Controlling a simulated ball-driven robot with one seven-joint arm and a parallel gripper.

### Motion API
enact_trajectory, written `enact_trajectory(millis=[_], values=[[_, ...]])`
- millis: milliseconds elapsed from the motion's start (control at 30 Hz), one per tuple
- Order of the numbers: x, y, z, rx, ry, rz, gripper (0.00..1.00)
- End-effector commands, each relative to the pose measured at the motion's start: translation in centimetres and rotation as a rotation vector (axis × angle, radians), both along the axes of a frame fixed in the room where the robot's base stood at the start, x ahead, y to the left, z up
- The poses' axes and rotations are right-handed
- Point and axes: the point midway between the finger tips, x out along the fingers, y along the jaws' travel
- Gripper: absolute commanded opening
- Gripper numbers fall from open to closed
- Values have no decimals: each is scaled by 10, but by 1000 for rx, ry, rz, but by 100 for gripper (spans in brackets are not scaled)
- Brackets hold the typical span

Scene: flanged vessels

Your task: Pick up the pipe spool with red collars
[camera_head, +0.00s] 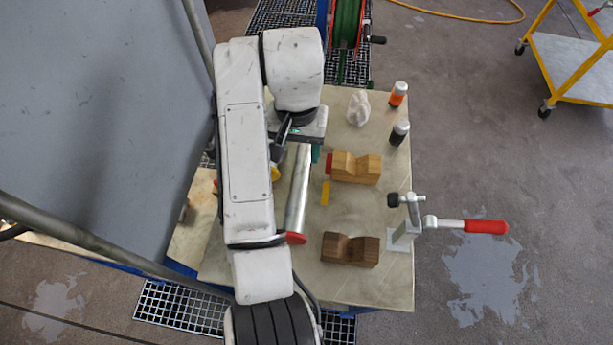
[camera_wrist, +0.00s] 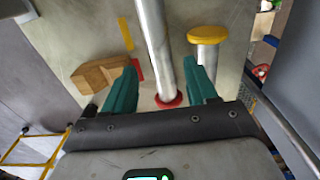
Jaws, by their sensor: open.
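The pipe spool with red collars (camera_head: 298,190) is a silver tube lying lengthwise on the table, its near red collar (camera_head: 296,238) showing past my arm. In the wrist view the tube (camera_wrist: 153,45) runs between my fingers in the picture, with a red collar (camera_wrist: 168,100) close to the palm edge. My gripper (camera_wrist: 163,82) has two teal fingers spread apart, one on each side of the tube, with gaps showing. I cannot tell how far the fingertips are above the table. In the head view my arm hides most of my gripper.
A yellow-collared spool (camera_wrist: 207,34) stands close beside the right finger in the wrist view. Two wooden V-blocks (camera_head: 356,168) (camera_head: 350,249) sit right of the spool. A red-handled clamp (camera_head: 470,225) is at the table's right edge.

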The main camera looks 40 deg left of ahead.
Motion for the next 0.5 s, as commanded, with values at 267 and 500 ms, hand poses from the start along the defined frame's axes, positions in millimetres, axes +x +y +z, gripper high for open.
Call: enact_trajectory(millis=[267,500], values=[[-1,-1,-38,-2,2,0,57],[-1,-1,-57,-1,1,0,57]])
